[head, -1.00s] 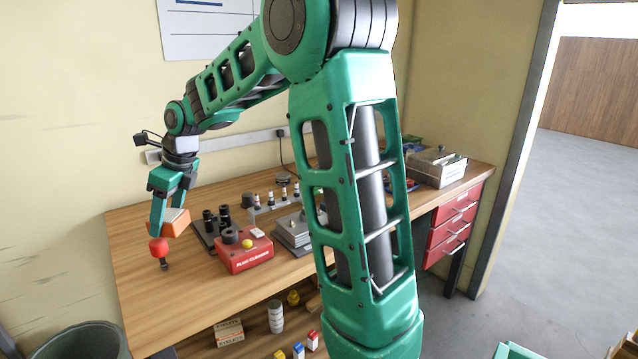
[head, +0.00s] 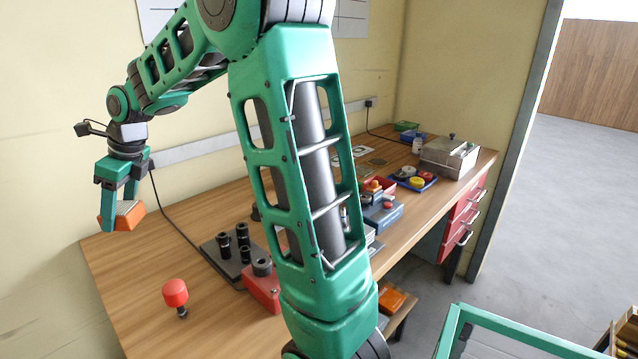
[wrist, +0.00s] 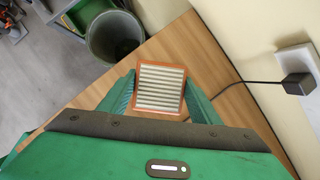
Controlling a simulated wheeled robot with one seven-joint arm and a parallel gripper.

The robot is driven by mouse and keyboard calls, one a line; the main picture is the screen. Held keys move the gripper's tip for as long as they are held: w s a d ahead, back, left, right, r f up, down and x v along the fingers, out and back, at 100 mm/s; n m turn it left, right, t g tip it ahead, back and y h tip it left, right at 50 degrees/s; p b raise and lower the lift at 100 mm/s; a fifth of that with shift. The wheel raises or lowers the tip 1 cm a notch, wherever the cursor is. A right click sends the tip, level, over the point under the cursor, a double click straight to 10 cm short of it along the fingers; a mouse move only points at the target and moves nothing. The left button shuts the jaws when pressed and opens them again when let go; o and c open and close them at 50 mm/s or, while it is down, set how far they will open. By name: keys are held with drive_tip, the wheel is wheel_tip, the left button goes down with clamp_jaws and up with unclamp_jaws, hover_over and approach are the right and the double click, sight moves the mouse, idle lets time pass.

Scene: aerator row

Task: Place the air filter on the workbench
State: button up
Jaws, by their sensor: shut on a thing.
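The air filter (head: 127,215) has an orange frame, and its pale pleated face (wrist: 158,88) shows in the wrist view. My gripper (head: 119,213) is shut on it, with one green finger on each side of the filter in the wrist view (wrist: 159,92). In the head view the filter is at the left, near the workbench's (head: 150,265) back left corner. It appears to be held above the wooden top; the exact gap is hard to tell. My arm hides part of the middle of the bench.
A red knob on a short stem (head: 175,293) stands on the bench's left part. Dark cylinders on a plate (head: 237,245) and a red box (head: 262,285) are to its right. A grey bin (wrist: 114,38) stands on the floor beyond the bench edge. Bare wood lies around the red knob.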

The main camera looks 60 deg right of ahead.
drive_tip(key=shift+w+d, duration=0.2)
drive_tip(key=shift+w, duration=0.1)
drive_tip(key=d+f, duration=0.2)
drive_tip(key=d, duration=0.1)
drive_tip(key=d+f, duration=0.2)
drive_tip(key=d, duration=0.2)
drive_tip(key=d+f, duration=0.3)
drive_tip(key=d, duration=0.1)
drive_tip(key=shift+w+d, duration=0.1)
drive_tip(key=shift+w, duration=0.3)
drive_tip(key=shift+f, duration=2)
drive_tip(key=o, duration=1)
drive_tip(key=shift+o, duration=0.2)
drive_tip(key=shift+r, duration=0.1)
drive_tip(key=v, duration=1.2)
drive_tip(key=shift+s, duration=0.1)
